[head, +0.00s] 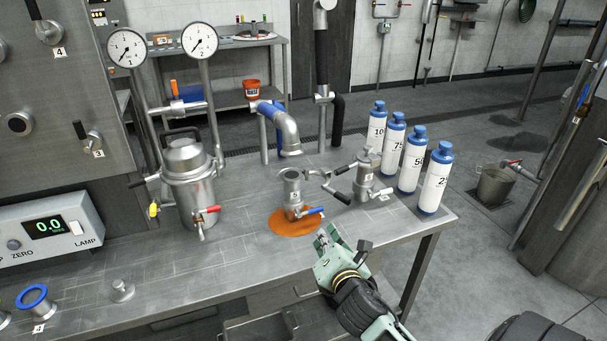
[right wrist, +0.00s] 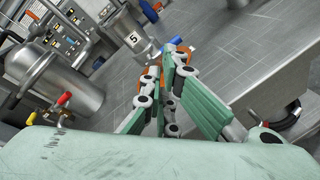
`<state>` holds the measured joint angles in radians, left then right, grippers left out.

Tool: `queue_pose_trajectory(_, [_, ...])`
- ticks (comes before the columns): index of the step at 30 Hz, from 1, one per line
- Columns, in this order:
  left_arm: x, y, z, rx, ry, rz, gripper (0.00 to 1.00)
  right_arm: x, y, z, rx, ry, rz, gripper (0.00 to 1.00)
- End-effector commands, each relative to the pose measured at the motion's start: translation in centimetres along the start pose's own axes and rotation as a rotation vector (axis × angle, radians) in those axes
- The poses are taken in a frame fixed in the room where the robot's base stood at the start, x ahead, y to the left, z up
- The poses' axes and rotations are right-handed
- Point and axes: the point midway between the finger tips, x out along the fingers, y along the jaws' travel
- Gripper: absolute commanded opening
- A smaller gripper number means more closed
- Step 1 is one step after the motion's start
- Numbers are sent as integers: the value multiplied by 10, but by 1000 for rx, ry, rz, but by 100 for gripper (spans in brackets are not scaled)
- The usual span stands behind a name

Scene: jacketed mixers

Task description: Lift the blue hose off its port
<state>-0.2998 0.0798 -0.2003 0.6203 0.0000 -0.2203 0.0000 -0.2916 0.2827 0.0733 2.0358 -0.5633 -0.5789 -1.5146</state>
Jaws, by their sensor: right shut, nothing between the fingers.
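The blue hose (head: 268,110) is at the back of the steel bench. Its blue length runs into a grey metal elbow (head: 287,132) that bends down and ends above the bench top. A pale stub (head: 252,106) and an upright post (head: 264,141) stand at its left end. I cannot tell exactly how it seats on its port. My right gripper (head: 328,237) is shut and empty, low over the front of the bench, well in front of the hose and apart from it. It also shows in the right wrist view (right wrist: 178,52). My left gripper is not in view.
A small open steel vessel (head: 292,187) with a blue lever stands on an orange patch (head: 284,225), between my right gripper and the hose. A valve body (head: 366,170) and several white bottles (head: 433,185) stand right. A lidded jacketed pot (head: 186,180) stands left.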

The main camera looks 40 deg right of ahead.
Motion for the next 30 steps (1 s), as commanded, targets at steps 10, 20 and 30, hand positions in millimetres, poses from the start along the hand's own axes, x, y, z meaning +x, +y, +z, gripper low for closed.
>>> queue_pose_trajectory(10, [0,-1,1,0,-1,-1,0,36,45,45,-745,-185,223,0])
queue_pose_trajectory(20, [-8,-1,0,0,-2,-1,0,77,60,51,-767,-194,229,0])
queue_pose_trajectory(30, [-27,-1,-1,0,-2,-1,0,131,87,67,-767,-194,231,0])
